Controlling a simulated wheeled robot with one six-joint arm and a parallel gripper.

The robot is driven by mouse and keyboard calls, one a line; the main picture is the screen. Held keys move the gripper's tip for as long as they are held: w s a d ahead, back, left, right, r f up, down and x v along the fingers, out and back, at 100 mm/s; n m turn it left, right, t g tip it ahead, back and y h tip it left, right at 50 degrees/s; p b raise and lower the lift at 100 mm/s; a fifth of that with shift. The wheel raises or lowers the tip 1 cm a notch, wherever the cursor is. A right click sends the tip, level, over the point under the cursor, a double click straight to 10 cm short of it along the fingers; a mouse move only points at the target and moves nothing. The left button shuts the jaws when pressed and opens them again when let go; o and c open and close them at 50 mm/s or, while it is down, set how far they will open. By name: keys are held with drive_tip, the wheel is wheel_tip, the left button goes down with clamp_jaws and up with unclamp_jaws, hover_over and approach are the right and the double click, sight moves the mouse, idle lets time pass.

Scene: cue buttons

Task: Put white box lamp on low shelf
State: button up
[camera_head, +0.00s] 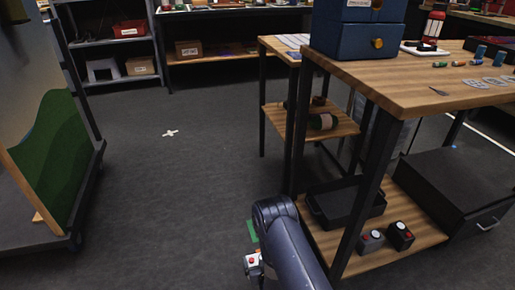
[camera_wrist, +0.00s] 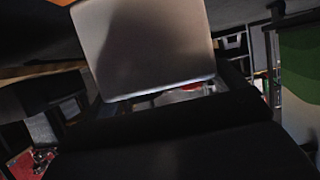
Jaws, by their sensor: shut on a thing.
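The white box lamp (camera_head: 252,263), a small white box with a red top, is at the end of my arm, low in the middle of the head view. In the wrist view its pale face (camera_wrist: 150,45) fills the upper middle. My gripper (camera_wrist: 165,105) is shut on it; its dark fingers show below the box, and the arm hides most of them in the head view. The low shelf (camera_head: 415,233) is the bottom wooden board of the table at right. My gripper is left of this shelf, outside its front-left leg.
Black table legs (camera_head: 365,190) flank the shelf. A black case (camera_head: 462,195) stands at right. Open floor (camera_head: 170,190) lies to the left.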

drive_tip(key=shift+m+h, duration=0.4)
drive_tip(key=shift+h, duration=0.1)
drive_tip(key=w+d+r, duration=0.1)
drive_tip(key=r, duration=0.2)
drive_tip(key=w+d+r, duration=0.1)
drive_tip(key=r, duration=0.2)
drive_tip(key=d+r, duration=0.1)
drive_tip(key=r, duration=0.2)
drive_tip(key=shift+w+d+r, duration=0.2)
drive_tip(key=shift+w+r, duration=0.2)
drive_tip(key=s+d+r+m+h, duration=0.1)
drive_tip(key=s+d+r, duration=0.1)
drive_tip(key=d+r, duration=0.35)
drive_tip(key=s+d+r+h, duration=0.1)
drive_tip(key=s+d+r, duration=0.15)
drive_tip(key=r, duration=0.65)
drive_tip(key=s+d+r+m+h, duration=0.1)
drive_tip(key=s+d+r, duration=0.2)
drive_tip(key=r, duration=0.5)
wheel_tip(320, 180, up, 33)
drive_tip(key=w+p, duration=0.3)
drive_tip(key=p, duration=3.5)
drive_tip(key=s+f, duration=0.4)
drive_tip(key=f, duration=0.1)
drive_tip(key=shift+s+f, duration=0.3)
drive_tip(key=shift+f, duration=0.1)
